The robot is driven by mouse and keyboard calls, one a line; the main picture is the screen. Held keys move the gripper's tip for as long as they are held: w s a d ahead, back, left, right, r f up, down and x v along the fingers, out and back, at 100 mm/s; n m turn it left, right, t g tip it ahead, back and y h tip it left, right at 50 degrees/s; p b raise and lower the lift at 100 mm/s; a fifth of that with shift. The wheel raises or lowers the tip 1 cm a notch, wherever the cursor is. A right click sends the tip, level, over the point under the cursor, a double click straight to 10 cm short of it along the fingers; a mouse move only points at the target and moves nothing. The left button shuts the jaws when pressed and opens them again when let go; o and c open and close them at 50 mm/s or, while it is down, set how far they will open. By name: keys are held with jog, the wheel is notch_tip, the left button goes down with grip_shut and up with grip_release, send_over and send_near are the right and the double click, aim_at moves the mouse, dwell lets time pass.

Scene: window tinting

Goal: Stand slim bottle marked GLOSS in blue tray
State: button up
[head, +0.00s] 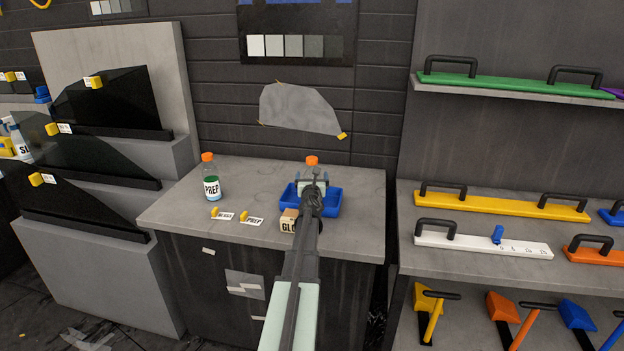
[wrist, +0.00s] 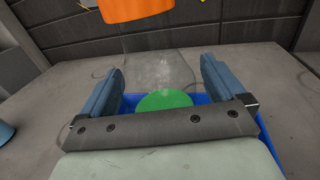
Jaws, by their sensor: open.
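A clear bottle with an orange cap (head: 311,160) stands upright at the blue tray (head: 334,205), mostly hidden behind my gripper (head: 312,184). In the wrist view, the bottle (wrist: 160,72) has green liquid low inside and appears to stand within the tray (wrist: 208,98). My gripper (wrist: 160,82) is open, with one finger on each side of the bottle. No label shows on this bottle. A tan-topped block with a label reading "GLO" (head: 289,226) sits in front of the tray, partly hidden by my arm.
A bottle marked PREP (head: 211,182), with an orange cap and green liquid, stands left on the grey counter (head: 170,212). Two small cards with yellow clips (head: 224,215) (head: 254,220) lie near the front edge. Shelves with coloured handled tools (head: 500,203) stand at right.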

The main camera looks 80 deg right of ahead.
jog(key=shift+r, duration=0.1)
jog(key=s+a, duration=0.2)
jog(key=a, duration=1)
jog(key=shift+s, duration=0.2)
jog(key=shift+d, duration=0.1)
